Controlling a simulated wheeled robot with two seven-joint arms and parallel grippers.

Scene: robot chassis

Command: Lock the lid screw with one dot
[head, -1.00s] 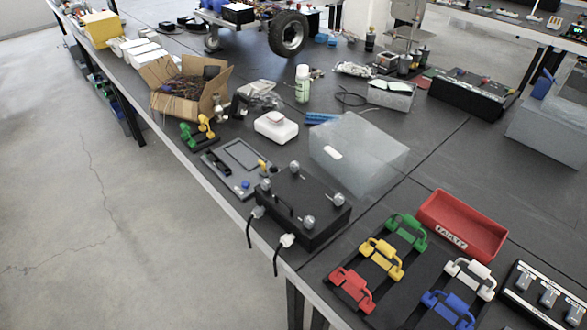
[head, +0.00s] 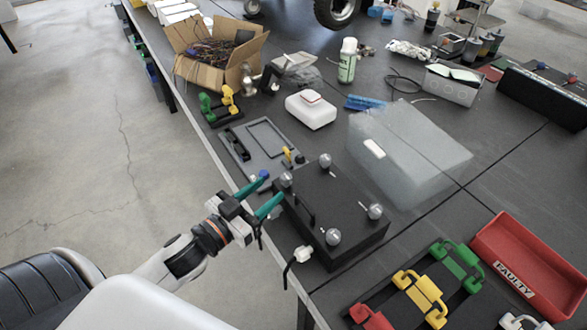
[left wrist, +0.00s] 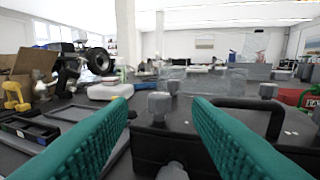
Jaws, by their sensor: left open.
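A black box (head: 335,205) with a flat lid and a front handle stands near the table's front edge. Several silver knob-headed lid screws sit at its corners: the near-left screw (head: 285,180), far-left screw (head: 325,160), far-right screw (head: 375,211) and near-right screw (head: 333,237). The dots on them are too small to make out. My left gripper (head: 273,188), with teal fingers, is open and empty beside the near-left corner. In the left wrist view, a screw (left wrist: 159,105) shows between the open fingertips, ahead of them. My right gripper is out of view.
A translucent bin (head: 410,150) stands right behind the box. A grey tray (head: 262,150) lies to its left. A white plug (head: 302,254) with a cable sticks out of the box's front. Coloured clamps (head: 425,295) and a red bin (head: 530,265) lie to the right.

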